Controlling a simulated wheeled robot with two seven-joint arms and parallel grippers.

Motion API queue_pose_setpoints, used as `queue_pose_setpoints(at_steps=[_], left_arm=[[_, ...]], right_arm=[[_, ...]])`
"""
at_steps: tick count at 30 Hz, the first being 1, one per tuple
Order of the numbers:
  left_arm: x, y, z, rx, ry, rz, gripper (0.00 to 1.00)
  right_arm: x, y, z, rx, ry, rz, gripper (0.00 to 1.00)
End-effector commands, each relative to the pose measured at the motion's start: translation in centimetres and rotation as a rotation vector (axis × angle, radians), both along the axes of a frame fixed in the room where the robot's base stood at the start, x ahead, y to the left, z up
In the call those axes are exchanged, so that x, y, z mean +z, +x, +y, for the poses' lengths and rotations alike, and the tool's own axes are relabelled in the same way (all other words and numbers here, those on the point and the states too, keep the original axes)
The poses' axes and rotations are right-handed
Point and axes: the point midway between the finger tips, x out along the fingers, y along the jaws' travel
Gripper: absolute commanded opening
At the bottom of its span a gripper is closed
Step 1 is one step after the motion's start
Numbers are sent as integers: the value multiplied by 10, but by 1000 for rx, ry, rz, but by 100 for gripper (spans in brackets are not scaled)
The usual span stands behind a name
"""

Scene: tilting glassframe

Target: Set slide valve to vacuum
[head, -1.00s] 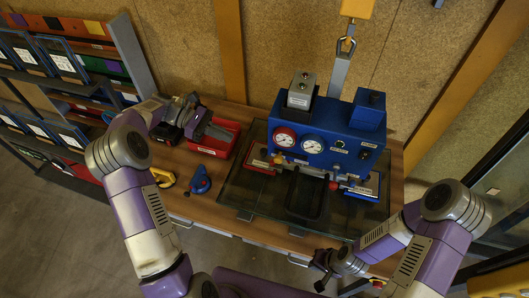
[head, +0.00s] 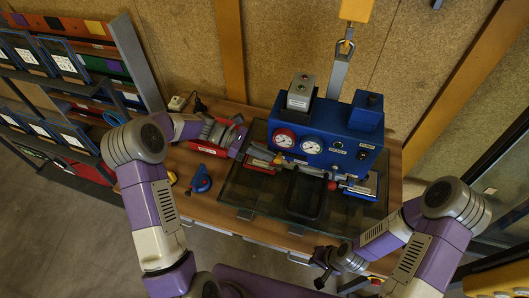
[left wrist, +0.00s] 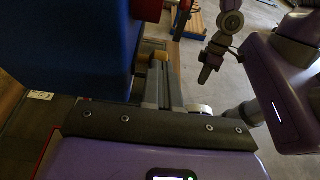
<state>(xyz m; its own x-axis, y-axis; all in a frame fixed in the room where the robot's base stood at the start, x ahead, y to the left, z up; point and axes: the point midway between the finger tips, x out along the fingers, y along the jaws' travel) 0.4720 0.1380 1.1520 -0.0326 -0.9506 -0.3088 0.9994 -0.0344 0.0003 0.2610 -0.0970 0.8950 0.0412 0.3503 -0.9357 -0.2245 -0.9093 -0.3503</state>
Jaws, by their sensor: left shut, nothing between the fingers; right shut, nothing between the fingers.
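A blue device (head: 322,140) with two round gauges stands on the bench. Along its lower front edge runs a row of small fittings, with a red labelled block (head: 262,166) at the left end and a blue labelled block (head: 362,188) at the right end. I cannot tell for certain which fitting is the slide valve, or its setting. My left gripper (head: 240,146) is shut and empty, just left of the device near the red block. In the left wrist view its fingers (left wrist: 160,72) point along the blue housing (left wrist: 70,50). My right gripper (head: 322,277) is shut and empty at the bench's front right.
A red bin (head: 207,149) lies partly behind my left gripper. A blue clamp-like tool (head: 201,181) lies on the bench in front of it. A black tray (head: 304,194) sits before the device on a glass plate (head: 250,194). A shelf rack stands at the left.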

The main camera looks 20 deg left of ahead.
Motion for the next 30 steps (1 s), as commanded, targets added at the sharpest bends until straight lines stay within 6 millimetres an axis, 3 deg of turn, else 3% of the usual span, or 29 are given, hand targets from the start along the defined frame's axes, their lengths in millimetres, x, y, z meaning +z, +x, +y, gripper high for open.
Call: queue_pose_setpoints(at_steps=[8, 17, 26, 30], left_arm=[[0, 0, -2, -1, -1, 0, 0], [0, -2, -37, -2, -1, 2, 0], [0, -1, -35, 0, -1, 0, 0], [5, 0, -26, 2, 0, 0, 0]], right_arm=[[0, 0, 0, 0, 0, 0, 0], [2, 0, 0, 0, 0, 0, 0], [2, 0, 0, 0, 0, 0, 0], [8, 0, 0, 0, 0, 0, 0]])
